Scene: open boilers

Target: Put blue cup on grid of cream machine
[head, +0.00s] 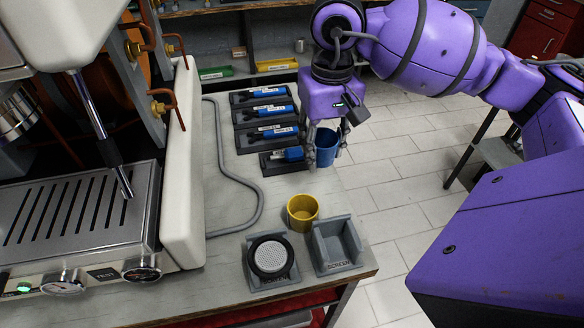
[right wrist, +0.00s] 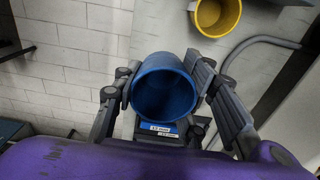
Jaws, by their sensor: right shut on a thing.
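The blue cup (head: 326,147) is held by my right gripper (head: 325,140) near the right edge of the bench. In the right wrist view the blue cup (right wrist: 164,86) sits between the two fingers of the gripper (right wrist: 166,90), its open mouth facing the camera. The cream machine (head: 182,170) stands on the left of the bench, with its slotted metal grid (head: 75,212) at the lower left. Nothing stands on the visible part of the grid. My left gripper is not in view.
A yellow cup (head: 303,212) stands on the bench between the machine and the edge. A round screen (head: 271,258) sits in one grey holder; the other holder (head: 337,245) is empty. Several blue tools (head: 268,112) lie in dark trays. A grey hose (head: 236,175) runs beside the machine.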

